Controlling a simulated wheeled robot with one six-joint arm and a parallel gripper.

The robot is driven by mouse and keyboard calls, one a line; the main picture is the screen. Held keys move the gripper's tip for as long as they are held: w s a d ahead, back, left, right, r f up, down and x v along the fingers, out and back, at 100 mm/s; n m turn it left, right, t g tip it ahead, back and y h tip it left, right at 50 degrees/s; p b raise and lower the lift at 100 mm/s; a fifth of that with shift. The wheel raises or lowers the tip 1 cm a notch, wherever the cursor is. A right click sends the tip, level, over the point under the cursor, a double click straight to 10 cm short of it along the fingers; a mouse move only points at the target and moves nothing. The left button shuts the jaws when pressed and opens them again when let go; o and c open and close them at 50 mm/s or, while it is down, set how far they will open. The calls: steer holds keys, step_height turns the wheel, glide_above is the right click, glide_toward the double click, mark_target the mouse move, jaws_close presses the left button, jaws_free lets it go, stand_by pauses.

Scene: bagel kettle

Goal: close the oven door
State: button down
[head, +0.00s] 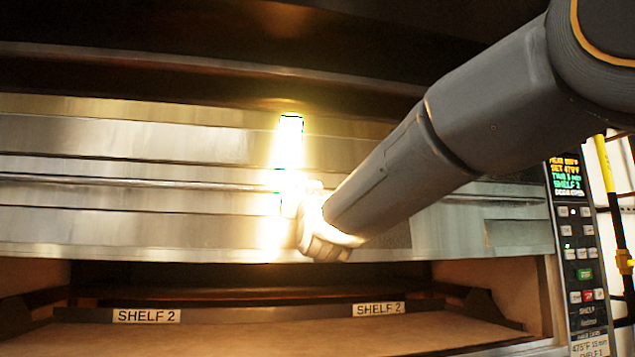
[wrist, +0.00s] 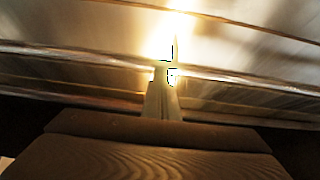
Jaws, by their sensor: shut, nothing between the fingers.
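The oven door (head: 130,225) is a wide brushed-steel panel across the middle of the head view, with long horizontal ridges. Below its lower edge the oven chamber (head: 240,315) shows open. In the wrist view my gripper (wrist: 164,85) is shut and empty, pointing at the steel door (wrist: 60,70). The fingers look very close to the steel; I cannot tell whether they touch it.
Two "SHELF 2" labels, a left one (head: 146,316) and a right one (head: 379,309), sit inside the chamber. A control panel (head: 580,260) with a lit display stands at the right. A yellow and black pole (head: 609,180) is beyond it.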

step_height(320, 180, down, 30)
steer(key=b, duration=2.2)
steer(key=shift+w+f, duration=0.15)
steer(key=shift+a+f, duration=0.1)
steer(key=shift+f, duration=0.05)
step_height(320, 180, up, 4)
steer(key=s+p, duration=0.2)
steer(key=v, duration=0.9)
steer(key=shift+d+b, duration=0.3)
steer(key=shift+b, duration=0.15)
steer(key=shift+w+r, duration=0.1)
steer(key=shift+r, duration=0.15)
